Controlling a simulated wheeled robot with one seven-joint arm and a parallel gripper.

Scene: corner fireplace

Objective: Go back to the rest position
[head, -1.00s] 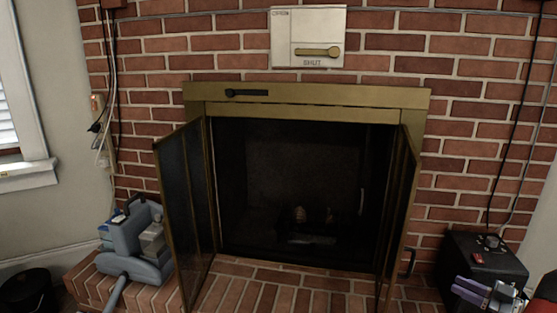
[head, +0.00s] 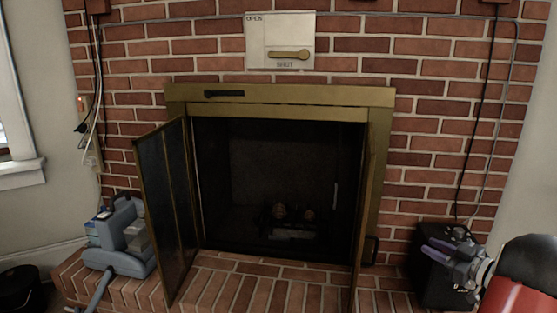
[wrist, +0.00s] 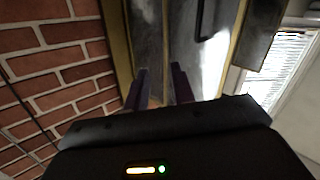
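My gripper (head: 430,252) is at the lower right in the head view, in front of the black box beside the fireplace. Its two purple fingers (wrist: 159,88) stand apart in the wrist view, with nothing visible between them. The fireplace (head: 280,98) has a brass frame and a dark inside. Its left glass door (head: 166,210) and right door (head: 362,225) both stand swung outward. My gripper is right of the right door and appears clear of it.
A plate (head: 280,28) marked OPEN and SHUT, with a brass lever (head: 290,54), is on the brick wall above. A grey-blue machine (head: 122,238) sits on the left of the brick hearth (head: 240,290). The black box (head: 428,285) is at right. A dark bin (head: 20,288) stands at lower left.

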